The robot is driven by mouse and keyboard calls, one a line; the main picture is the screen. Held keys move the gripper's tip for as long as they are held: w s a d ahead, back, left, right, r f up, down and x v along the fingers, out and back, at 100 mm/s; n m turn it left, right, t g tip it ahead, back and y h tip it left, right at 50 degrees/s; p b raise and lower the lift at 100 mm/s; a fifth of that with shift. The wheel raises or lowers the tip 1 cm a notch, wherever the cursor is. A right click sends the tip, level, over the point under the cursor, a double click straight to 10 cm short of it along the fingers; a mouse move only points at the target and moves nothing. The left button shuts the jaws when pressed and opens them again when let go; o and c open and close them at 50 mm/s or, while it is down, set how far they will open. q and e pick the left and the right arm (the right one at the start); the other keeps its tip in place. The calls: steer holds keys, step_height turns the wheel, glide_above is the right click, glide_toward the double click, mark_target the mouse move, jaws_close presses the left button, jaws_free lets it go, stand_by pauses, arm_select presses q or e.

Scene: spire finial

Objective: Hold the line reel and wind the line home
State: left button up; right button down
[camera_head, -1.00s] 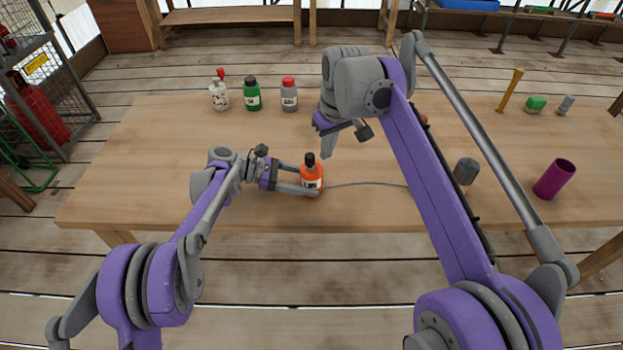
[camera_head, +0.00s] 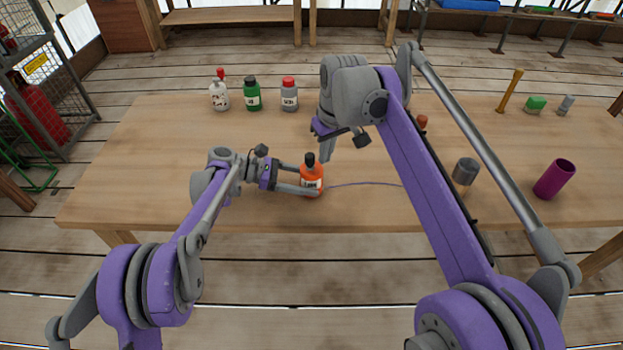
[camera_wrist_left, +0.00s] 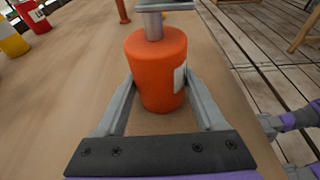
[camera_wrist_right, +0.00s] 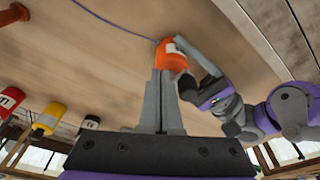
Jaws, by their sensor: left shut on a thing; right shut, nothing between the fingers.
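The line reel (camera_head: 312,181) is an orange, bottle-shaped body with a white label and a dark top, upright near the table's front edge. My left gripper (camera_head: 306,190) is shut around its body; the left wrist view shows one finger on each side of the reel (camera_wrist_left: 158,75). A grey stem and crossbar stand above it there. A thin purple-blue line (camera_head: 365,184) runs from the reel rightward along the table and passes behind my right arm. My right gripper (camera_head: 326,155) is shut and empty, pointing down just above the reel's top; its fingers show in the right wrist view (camera_wrist_right: 160,85).
White (camera_head: 219,96), green (camera_head: 252,95) and grey (camera_head: 289,96) bottles stand at the table's back left. A grey cylinder (camera_head: 465,172) and a purple cup (camera_head: 554,180) stand at the right. The table's left part is clear.

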steer(key=shift+a, duration=0.5)
steer(key=shift+s+a, duration=0.25)
steer(key=shift+s, duration=0.1)
stand_by(0.5)
steer(key=shift+s, duration=0.2)
step_height(320, 180, up, 7)
stand_by(0.8)
